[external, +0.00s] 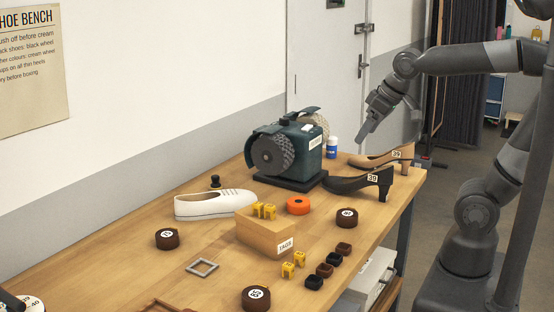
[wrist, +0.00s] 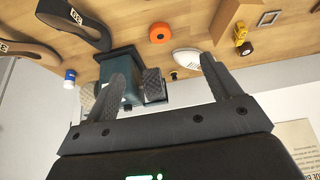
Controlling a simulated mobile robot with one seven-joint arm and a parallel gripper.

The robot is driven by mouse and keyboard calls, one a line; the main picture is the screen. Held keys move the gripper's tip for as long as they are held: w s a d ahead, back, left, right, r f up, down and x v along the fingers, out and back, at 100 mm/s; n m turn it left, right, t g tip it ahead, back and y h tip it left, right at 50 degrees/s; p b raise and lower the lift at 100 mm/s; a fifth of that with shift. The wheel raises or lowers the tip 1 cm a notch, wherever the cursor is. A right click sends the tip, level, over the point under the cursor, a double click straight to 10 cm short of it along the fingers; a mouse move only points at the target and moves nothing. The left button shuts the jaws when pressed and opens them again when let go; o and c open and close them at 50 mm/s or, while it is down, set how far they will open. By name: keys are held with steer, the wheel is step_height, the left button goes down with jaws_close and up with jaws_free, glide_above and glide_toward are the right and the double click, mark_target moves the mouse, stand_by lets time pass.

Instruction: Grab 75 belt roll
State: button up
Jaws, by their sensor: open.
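Three dark brown belt rolls with round white number labels lie on the wooden bench: one at the left (external: 167,244), one at the right (external: 347,223) and one at the front (external: 256,303). The front label looks like 85; the other two are too small and turned to read surely, so I cannot tell which roll is 75. My gripper (external: 363,137) hangs above the far right end of the bench, well away from all three. In the wrist view my gripper (wrist: 163,70) is open with nothing between its fingers.
A green polishing machine (external: 300,150) stands at the back, with dark (external: 362,183) and tan (external: 380,160) heeled shoes beside it.

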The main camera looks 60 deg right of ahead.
steer(key=w+a+r, duration=0.1)
steer(key=w+a, duration=0.2)
steer(key=w, duration=0.3)
steer(key=w+a+r, duration=0.1)
steer(key=w+a, duration=0.2)
steer(key=w, duration=0.3)
steer(key=n+g+y, duration=0.1)
steer(key=n, duration=0.2)
glide_above(168, 233)
steer(key=s+d, duration=0.1)
steer(key=s, duration=0.3)
step_height(168, 233, down, 18)
steer(key=x, duration=1)
steer(key=shift+f, duration=0.2)
steer(key=c, duration=1.1)
